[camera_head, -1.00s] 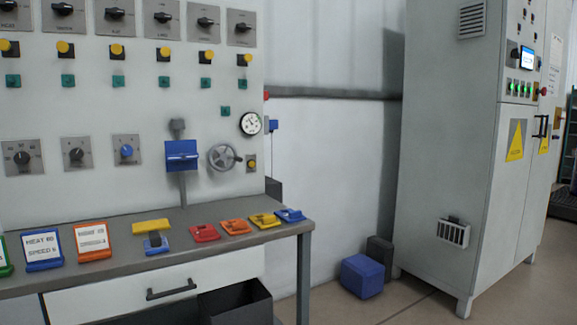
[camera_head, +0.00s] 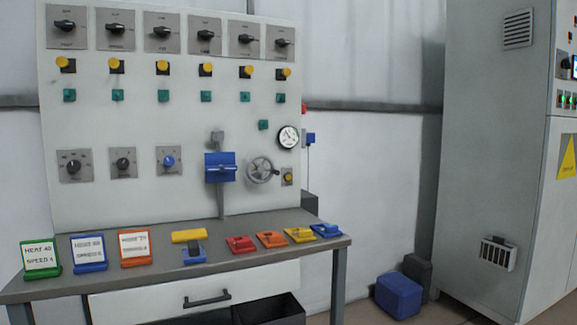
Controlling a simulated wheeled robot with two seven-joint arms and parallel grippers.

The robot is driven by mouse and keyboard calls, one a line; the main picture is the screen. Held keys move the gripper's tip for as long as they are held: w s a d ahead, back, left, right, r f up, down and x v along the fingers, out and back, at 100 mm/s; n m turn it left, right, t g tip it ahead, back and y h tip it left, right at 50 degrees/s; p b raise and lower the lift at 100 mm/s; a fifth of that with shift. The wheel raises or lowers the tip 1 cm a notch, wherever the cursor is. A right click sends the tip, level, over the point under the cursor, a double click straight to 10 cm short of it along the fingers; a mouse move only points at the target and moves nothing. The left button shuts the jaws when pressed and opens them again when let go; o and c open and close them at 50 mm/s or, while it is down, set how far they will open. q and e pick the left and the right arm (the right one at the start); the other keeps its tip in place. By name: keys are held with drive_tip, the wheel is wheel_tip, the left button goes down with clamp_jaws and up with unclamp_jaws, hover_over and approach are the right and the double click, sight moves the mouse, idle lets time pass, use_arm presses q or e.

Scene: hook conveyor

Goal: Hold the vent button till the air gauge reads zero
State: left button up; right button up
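The air gauge (camera_head: 289,137) is a small round white dial at the right edge of the pale control panel. Its needle is too small to read. Below it, beside the grey handwheel (camera_head: 262,170), a small yellow button (camera_head: 288,177) sits on a grey plate; its label cannot be read, so I cannot tell for certain that it is the vent button. Nothing touches it. Neither of my grippers shows in the head view.
A grey bench (camera_head: 330,243) runs along the panel's foot, holding cards in coloured stands and several coloured blocks. A blue lever block (camera_head: 220,168) juts from the panel.

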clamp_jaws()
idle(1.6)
